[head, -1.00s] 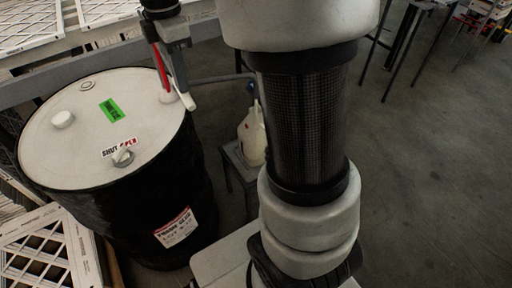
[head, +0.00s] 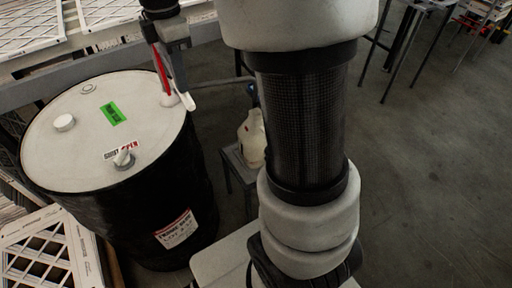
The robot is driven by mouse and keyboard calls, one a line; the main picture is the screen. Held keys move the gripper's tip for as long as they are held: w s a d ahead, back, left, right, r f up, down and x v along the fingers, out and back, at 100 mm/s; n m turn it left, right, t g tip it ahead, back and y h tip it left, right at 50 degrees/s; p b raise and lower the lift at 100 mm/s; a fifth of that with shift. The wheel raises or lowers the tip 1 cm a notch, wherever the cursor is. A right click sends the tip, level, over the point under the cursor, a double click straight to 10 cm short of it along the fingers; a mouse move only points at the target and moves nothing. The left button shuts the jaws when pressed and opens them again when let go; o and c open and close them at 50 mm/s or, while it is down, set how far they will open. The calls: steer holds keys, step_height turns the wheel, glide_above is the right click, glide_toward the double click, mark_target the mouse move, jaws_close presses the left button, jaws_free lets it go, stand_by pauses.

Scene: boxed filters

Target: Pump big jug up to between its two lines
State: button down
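A black drum (head: 140,215) with a pale lid (head: 70,150) stands at the left. A small valve knob (head: 124,158) sits on its lid beside a SHUT/OPEN label (head: 121,148). A red and white pump part (head: 162,72) stands at the lid's far right edge. My gripper (head: 176,80) is there, pointing down; its fingers overlap that part, and I cannot tell whether they are shut on it. The pale big jug (head: 251,140) stands right of the drum, partly behind my arm. Its two lines and liquid level are too small to make out.
The jug stands on a small grey stool (head: 238,167). A hose (head: 222,79) runs from near the pump toward the jug. Framed filters (head: 110,12) lie on a rack behind the drum, and another (head: 45,255) is at lower left. Open floor (head: 430,180) lies to the right.

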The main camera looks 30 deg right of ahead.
step_height(320, 180, up, 13)
steer(key=p, duration=1)
steer(key=shift+w+f, duration=0.15)
stand_by(0.4)
